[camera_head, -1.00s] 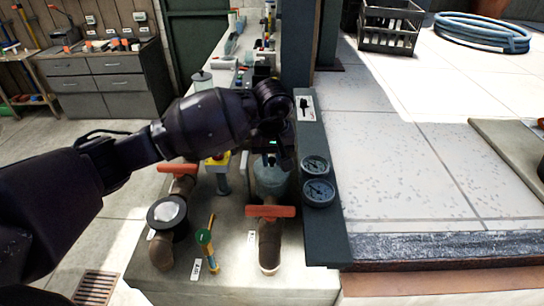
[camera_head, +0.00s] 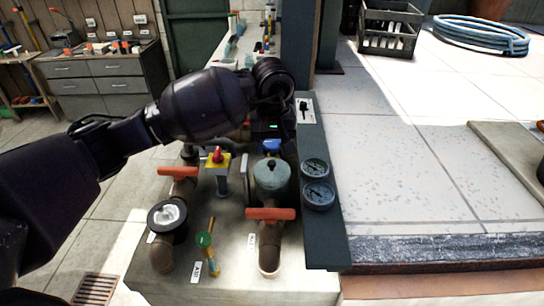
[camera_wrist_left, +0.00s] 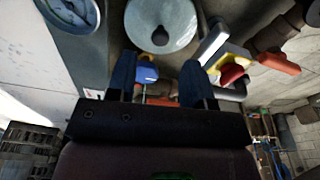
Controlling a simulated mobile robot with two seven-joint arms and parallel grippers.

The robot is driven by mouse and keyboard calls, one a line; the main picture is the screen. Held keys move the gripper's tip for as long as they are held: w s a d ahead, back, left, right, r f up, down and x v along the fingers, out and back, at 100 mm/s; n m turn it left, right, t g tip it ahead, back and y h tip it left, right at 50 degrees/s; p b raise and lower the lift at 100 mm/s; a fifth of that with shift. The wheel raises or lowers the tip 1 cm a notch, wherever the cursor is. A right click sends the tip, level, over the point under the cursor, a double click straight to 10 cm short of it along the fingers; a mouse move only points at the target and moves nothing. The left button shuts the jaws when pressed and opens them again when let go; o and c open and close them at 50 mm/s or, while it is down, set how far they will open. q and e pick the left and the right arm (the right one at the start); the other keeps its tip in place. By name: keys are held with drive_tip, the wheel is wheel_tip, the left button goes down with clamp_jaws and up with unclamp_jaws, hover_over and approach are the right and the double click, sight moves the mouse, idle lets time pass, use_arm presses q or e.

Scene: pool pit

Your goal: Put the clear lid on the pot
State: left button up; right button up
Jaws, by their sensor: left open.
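A round, pale grey-blue cover with a dark knob, seemingly the clear lid (camera_head: 271,172), sits on top of a pot-like vessel (camera_head: 273,193) behind an orange handle. The knobbed disc also shows at the top of the left wrist view (camera_wrist_left: 162,24). I cannot tell from its tint how clear it is. My left gripper (camera_wrist_left: 158,62) is open and empty, beyond the cover and apart from it. In the head view its fingers are mostly hidden behind the hand. A blue handle (camera_head: 271,146) shows between the fingers in the wrist view. My right gripper is not in view.
A black-rimmed round fitting (camera_head: 168,215) and a yellow-and-red switch (camera_head: 217,159) stand left of the vessel. Orange handles (camera_head: 178,171) project over the pipes. A gauge panel (camera_head: 318,195) stands close on the right. Open tiled floor lies beyond it.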

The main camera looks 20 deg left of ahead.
use_arm(q)
wheel_tip(320, 180, up, 8)
drive_tip(key=shift+s+d+f+b, duration=0.2)
drive_tip(key=shift+s+f+b, duration=0.05)
drive_tip(key=shift+s+b, duration=0.2)
